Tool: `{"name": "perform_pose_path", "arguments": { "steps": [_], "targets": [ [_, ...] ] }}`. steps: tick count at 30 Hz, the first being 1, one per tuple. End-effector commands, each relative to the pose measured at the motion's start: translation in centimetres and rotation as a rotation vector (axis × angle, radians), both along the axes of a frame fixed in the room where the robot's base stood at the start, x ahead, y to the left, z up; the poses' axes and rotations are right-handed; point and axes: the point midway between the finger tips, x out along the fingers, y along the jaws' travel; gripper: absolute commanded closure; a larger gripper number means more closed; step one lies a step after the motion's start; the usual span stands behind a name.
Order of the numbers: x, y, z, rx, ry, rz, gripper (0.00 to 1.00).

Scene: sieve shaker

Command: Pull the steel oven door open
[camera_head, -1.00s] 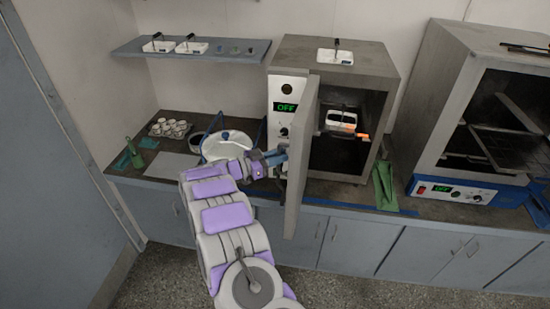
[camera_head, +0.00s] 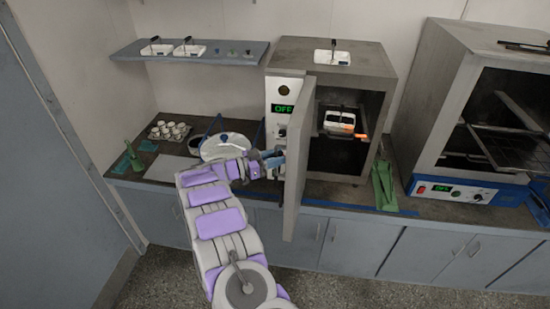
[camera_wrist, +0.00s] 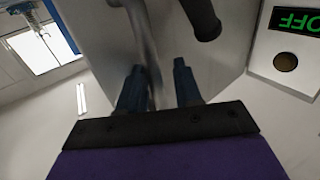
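The steel oven door (camera_head: 299,165) stands swung out from the oven (camera_head: 383,90) and is seen nearly edge-on in the head view. The lit oven interior shows to its right, holding a white tray (camera_head: 338,121). My gripper (camera_head: 277,158) is at the left, outer face of the door, by the control panel (camera_head: 282,110). In the wrist view the door face (camera_wrist: 228,45) fills the upper middle, with a black handle (camera_wrist: 203,18) just beyond my fingertips. My gripper (camera_wrist: 160,78) has its two fingers apart, with nothing clearly held between them. Finger contact with the door cannot be told.
A second oven (camera_head: 440,110) stands at the right. Floor is clear before the cabinets.

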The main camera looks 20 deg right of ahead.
Motion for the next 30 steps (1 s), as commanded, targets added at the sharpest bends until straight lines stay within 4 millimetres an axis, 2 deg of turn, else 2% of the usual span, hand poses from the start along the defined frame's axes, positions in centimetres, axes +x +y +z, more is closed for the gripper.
{"name": "perform_pose_path", "arguments": {
  "steps": [7,11,24,30],
  "targets": [
    [0.0,0.7,0.0,-0.002,-0.001,0.002,0.66],
    [0.0,2.2,-0.1,-0.001,-0.001,0.003,0.66],
    [0.0,11.7,-0.2,0.0,-0.003,0.003,0.66],
    [-0.1,15.2,-0.3,0.001,0.0,0.002,0.66]
  ]
}}
